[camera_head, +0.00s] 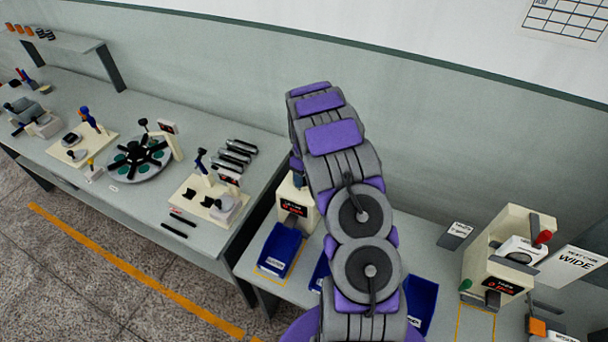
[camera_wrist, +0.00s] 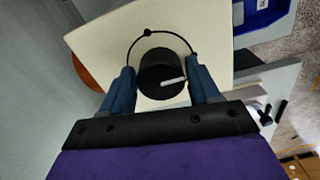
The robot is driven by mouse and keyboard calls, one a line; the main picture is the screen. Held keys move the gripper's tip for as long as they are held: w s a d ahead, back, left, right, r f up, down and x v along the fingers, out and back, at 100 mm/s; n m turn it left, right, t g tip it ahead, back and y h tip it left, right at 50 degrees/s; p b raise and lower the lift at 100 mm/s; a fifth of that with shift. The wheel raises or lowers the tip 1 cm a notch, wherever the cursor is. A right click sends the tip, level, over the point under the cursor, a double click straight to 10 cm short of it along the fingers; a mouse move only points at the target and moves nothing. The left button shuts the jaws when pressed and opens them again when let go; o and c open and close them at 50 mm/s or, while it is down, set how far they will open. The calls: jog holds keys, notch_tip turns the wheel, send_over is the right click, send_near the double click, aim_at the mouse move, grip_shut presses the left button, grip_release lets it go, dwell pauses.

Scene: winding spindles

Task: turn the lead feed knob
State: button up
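In the wrist view a round black knob (camera_wrist: 160,68) with a white pointer sits on a cream panel (camera_wrist: 100,42). The pointer aims to the right and slightly up. A thin black arc with dots curves around the knob's upper side. My gripper (camera_wrist: 162,82) has its two blue fingers apart, one on each side of the knob. A narrow gap seems to show at the sides; contact is not clear. In the head view my purple and grey arm hides the gripper and the knob. A cream machine (camera_head: 296,189) shows partly behind the arm.
Blue bins (camera_head: 279,250) stand on the bench around my arm. Another cream machine (camera_head: 507,257) with a red knob and a "WIDE" card (camera_head: 574,264) stands at the right. A second bench at the left holds a round fixture (camera_head: 140,158) and other tools. The wall is close behind.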

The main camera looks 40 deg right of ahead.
jog(key=c, duration=0.7)
jog(key=shift+m, duration=0.4)
jog(key=m+b, duration=0.1)
jog(key=m, duration=0.2)
jog(key=shift+w+m, duration=0.1)
jog(key=shift+m, duration=0.2)
jog(key=m+b, duration=0.1)
jog(key=m, duration=0.3)
jog(key=shift+m, duration=0.3)
jog(key=m, duration=0.4)
jog(key=shift+r+b, duration=0.1)
jog(key=shift+b, duration=0.2)
jog(key=shift+m, duration=2.4)
jog(key=shift+d, duration=0.1)
